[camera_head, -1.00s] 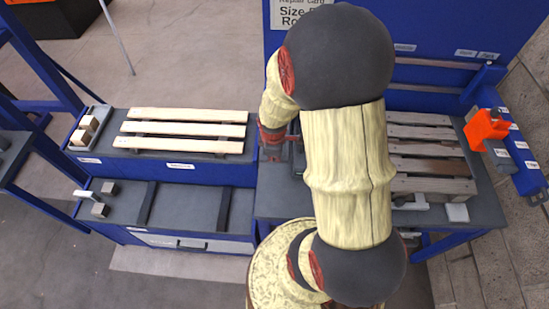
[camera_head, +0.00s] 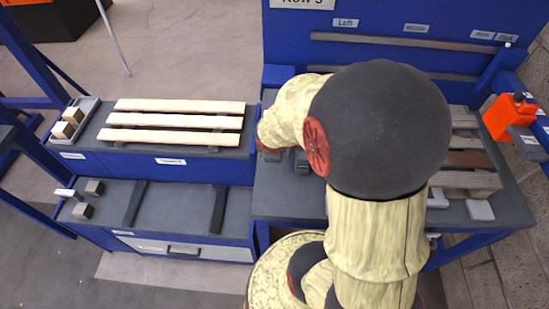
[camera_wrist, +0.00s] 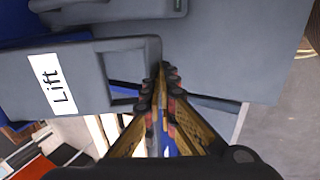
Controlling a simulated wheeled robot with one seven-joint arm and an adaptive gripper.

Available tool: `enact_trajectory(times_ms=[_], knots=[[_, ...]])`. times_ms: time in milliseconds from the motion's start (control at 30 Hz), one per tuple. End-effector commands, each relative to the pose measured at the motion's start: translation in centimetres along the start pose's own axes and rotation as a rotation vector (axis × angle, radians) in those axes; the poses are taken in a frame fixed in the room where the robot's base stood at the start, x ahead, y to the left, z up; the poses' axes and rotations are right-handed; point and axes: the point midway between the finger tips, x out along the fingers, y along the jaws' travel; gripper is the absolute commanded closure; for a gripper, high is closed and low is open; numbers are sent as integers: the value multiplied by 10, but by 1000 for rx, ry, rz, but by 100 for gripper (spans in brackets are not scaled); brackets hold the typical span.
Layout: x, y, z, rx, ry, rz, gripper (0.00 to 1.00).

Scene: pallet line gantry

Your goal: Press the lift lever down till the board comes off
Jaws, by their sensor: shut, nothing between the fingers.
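In the wrist view my gripper (camera_wrist: 163,78) is shut and empty. Its fingertips are at the right end of a grey part with a rectangular opening (camera_wrist: 122,75), beside a white label reading "Lift" (camera_wrist: 52,85). I cannot tell whether they touch it, or which piece there is the lift lever. In the head view my arm hides the gripper and most of the bench area beneath it. A pallet of worn grey-brown boards (camera_head: 470,158) shows partly at the right, behind my arm. Its boards appear to lie flat, but their left ends are hidden.
At the left, pale boards (camera_head: 170,120) lie on a blue bench, with a tray of wooden blocks (camera_head: 84,110) beside them. An orange object (camera_head: 510,117) stands at the right bench end. A blue back panel (camera_head: 460,50) rises behind the right bench.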

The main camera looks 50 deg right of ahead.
Motion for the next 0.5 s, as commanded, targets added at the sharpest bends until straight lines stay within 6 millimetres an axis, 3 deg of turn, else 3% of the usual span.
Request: enact_trajectory(times_ms=[33,500], knots=[[10,-3,0,0,-1,-3,100],[50,0,1,0,-2,-4,100]])
